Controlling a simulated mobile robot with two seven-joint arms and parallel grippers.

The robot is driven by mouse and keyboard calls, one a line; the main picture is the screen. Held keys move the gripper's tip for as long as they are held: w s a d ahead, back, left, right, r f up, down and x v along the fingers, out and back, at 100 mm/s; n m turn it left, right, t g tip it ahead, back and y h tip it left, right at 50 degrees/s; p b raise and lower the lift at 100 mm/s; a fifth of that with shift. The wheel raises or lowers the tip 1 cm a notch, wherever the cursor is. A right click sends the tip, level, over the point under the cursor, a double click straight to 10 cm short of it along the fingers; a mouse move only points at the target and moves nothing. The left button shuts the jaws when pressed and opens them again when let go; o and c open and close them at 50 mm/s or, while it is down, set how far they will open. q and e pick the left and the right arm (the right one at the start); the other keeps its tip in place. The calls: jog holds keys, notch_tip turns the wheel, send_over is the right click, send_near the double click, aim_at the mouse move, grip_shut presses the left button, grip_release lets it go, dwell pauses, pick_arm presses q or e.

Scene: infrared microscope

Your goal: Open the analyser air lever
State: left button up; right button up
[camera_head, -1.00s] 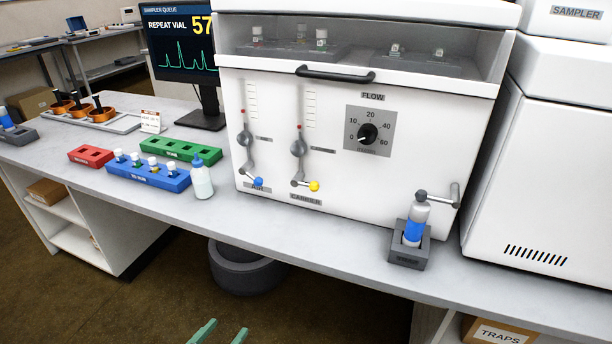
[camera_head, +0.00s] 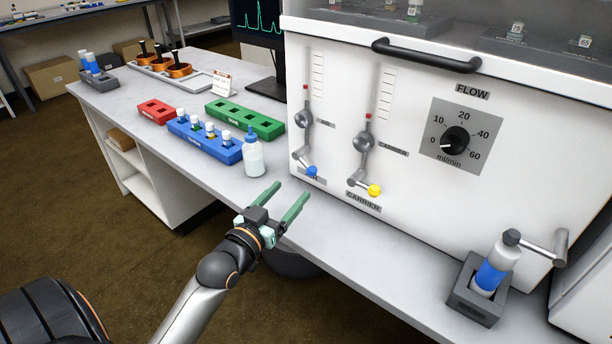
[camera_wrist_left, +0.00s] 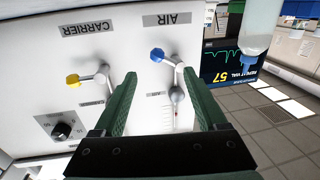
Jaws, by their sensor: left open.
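The air lever (camera_head: 307,166) has a blue tip and sits low on the left of the white analyser's front (camera_head: 420,215). In the left wrist view the air lever (camera_wrist_left: 158,55) shows upside down under the AIR label, between and beyond my fingers. The carrier lever (camera_head: 366,186) has a yellow tip and is to its right; it also shows in the left wrist view (camera_wrist_left: 80,79). My left gripper (camera_head: 283,196) is open and empty, in front of the panel, below and left of the air lever and apart from it. My right gripper is not in view.
A wash bottle (camera_head: 253,158) stands close left of the air lever. A blue vial rack (camera_head: 205,142), a green rack (camera_head: 245,119) and a red rack (camera_head: 156,112) are further left. A bottle in a grey holder (camera_head: 478,300) stands at right. The bench front edge is clear.

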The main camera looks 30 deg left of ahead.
aim_at(307, 173)
pick_arm(q)
jog(key=w, duration=0.7)
jog(key=shift+w+a+b, duration=0.35)
jog(key=shift+w+b, duration=0.05)
jog(key=shift+c, duration=0.2)
